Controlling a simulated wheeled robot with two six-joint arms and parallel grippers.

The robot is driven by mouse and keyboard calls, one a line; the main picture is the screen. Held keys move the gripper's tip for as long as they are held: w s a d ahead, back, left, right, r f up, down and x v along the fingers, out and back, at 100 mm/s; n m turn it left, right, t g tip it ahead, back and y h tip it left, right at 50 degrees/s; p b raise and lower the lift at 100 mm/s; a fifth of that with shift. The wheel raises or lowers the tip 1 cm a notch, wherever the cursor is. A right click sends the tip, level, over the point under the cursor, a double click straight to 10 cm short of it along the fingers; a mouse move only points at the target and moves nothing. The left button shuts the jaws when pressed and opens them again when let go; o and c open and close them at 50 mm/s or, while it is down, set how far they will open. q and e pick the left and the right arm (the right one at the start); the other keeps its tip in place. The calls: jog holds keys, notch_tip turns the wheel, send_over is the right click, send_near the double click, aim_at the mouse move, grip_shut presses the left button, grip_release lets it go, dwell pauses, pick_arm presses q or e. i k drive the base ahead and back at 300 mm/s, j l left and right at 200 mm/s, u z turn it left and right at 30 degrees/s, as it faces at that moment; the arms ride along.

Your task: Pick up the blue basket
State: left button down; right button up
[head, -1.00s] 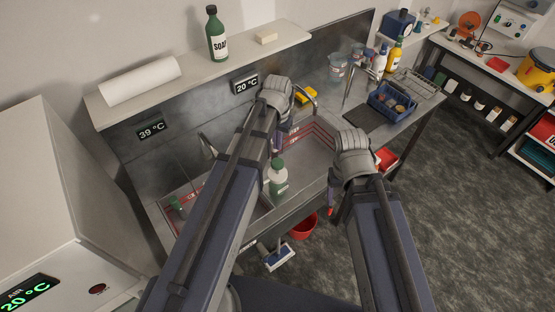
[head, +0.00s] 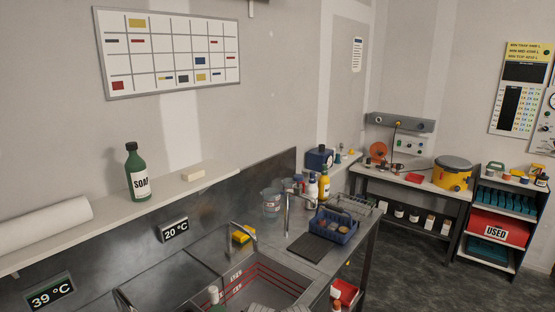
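The blue basket (head: 334,229) stands upright on the steel counter to the right of the sink. Several small items, hard to make out, sit inside it. A dark flat mat (head: 312,247) lies in front of it, and a wire rack (head: 357,204) is behind it to the right. The fingers of both my grippers are out of view. Only a ribbed grey sliver, perhaps part of my wrist, shows at the bottom edge over the sink.
A tap (head: 287,214), clear beakers (head: 271,203) and a yellow bottle (head: 324,187) stand close left of and behind the basket. The sink (head: 262,278) with red lines is nearer. Open floor (head: 425,275) lies right of the counter.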

aim_at(330, 217)
jog(key=u, duration=0.5)
jog(key=i+l+u, duration=0.1)
jog(key=l+u, duration=0.65)
jog(key=l, duration=0.15)
jog(key=l+u, duration=0.1)
jog(key=l, duration=0.55)
jog(key=l+u, duration=0.1)
jog(key=l, duration=0.5)
jog(key=k+l+u, duration=0.1)
jog(key=l, duration=0.55)
jog(key=i+l, duration=0.15)
jog(key=i, duration=0.3)
